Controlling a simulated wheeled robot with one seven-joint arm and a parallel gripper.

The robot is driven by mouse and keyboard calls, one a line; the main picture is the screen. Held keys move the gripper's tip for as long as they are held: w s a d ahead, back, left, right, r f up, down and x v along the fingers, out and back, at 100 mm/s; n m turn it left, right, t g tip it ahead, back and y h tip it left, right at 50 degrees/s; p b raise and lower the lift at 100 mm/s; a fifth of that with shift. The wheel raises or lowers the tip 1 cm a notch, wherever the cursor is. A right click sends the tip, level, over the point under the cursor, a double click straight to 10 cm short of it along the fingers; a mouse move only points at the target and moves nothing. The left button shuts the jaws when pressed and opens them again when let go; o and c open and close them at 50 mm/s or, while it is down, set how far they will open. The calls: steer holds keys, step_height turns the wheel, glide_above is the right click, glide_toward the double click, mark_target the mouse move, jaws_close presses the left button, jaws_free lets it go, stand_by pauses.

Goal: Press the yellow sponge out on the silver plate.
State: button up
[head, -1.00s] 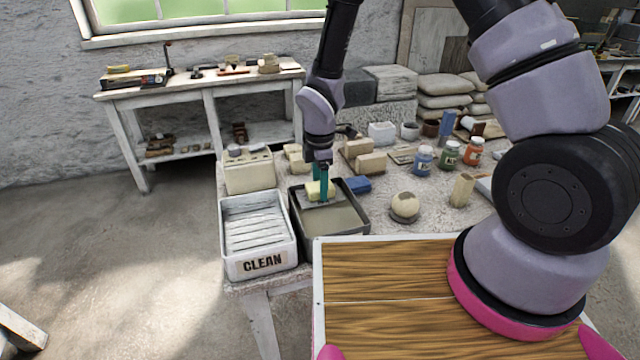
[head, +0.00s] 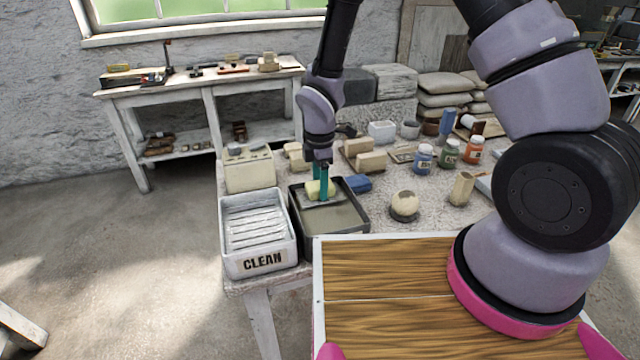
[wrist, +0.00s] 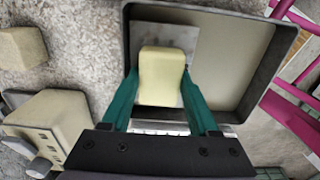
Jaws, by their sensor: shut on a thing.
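The yellow sponge (head: 314,190) is between the teal fingers of my gripper (head: 320,188), over the dark tray on the table. In the wrist view the sponge (wrist: 162,76) sits between the two fingers (wrist: 162,100), which are shut on its sides. The silver plate (wrist: 188,40) lies at one end of the tray, behind and under the sponge; it also shows in the head view (head: 328,202). I cannot tell whether the sponge touches the plate.
The dark tray (head: 366,222) has walls around the plate. A white crate marked CLEAN (head: 232,262) stands left of it. A beige box (head: 250,172) stands behind the crate.

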stand_by(0.3)
steer(key=shift+r, duration=3.5)
